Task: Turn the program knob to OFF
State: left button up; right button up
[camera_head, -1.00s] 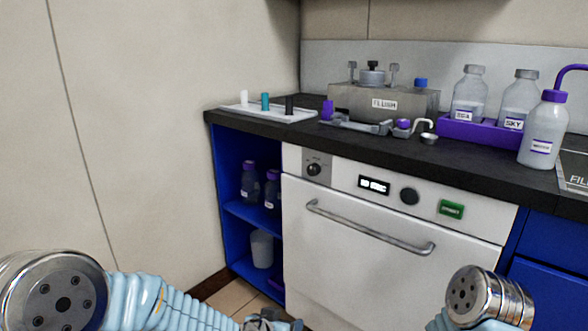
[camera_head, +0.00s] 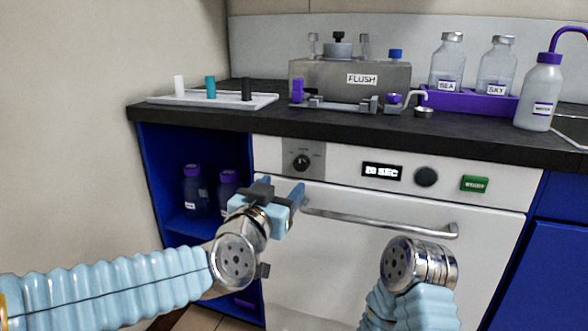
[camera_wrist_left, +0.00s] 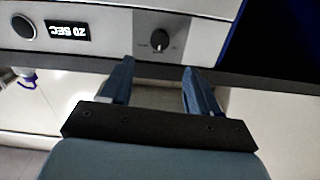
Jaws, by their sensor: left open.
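The program knob (camera_head: 301,162) is a small dark knob on a grey plate at the left end of the white machine's front panel. The labels around it are too small to read, so I cannot tell its setting. My left gripper (camera_head: 281,190) is open and empty, just below and left of the knob in the head view. In the left wrist view, which looks upside down, the knob (camera_wrist_left: 159,42) shows beyond and between the open fingertips (camera_wrist_left: 158,68), apart from them. My right arm shows at lower right, but its gripper is not in view.
The panel also has a display (camera_head: 382,171) reading 20 SEC, a dark round button (camera_head: 426,177) and a green button (camera_head: 474,184). A handle bar (camera_head: 385,221) runs below. The dark worktop (camera_head: 460,137) juts above, carrying bottles and a FLUSH unit (camera_head: 345,82).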

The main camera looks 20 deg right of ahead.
aim_at(300, 166)
pick_arm(q)
jog(key=x, duration=1)
jog(key=shift+w+d, duration=0.15)
jog(key=shift+d, duration=0.05)
jog(key=c, duration=1)
jog(key=shift+c, duration=0.2)
jog(key=shift+f+n, duration=0.1)
jog(key=shift+n, duration=0.2)
jog(key=n+b, duration=0.1)
jog(key=n, duration=0.4)
jog(key=n+b, duration=0.1)
jog(key=n, duration=0.5)
jog(key=shift+b, duration=0.3)
jog(key=shift+n, duration=0.3)
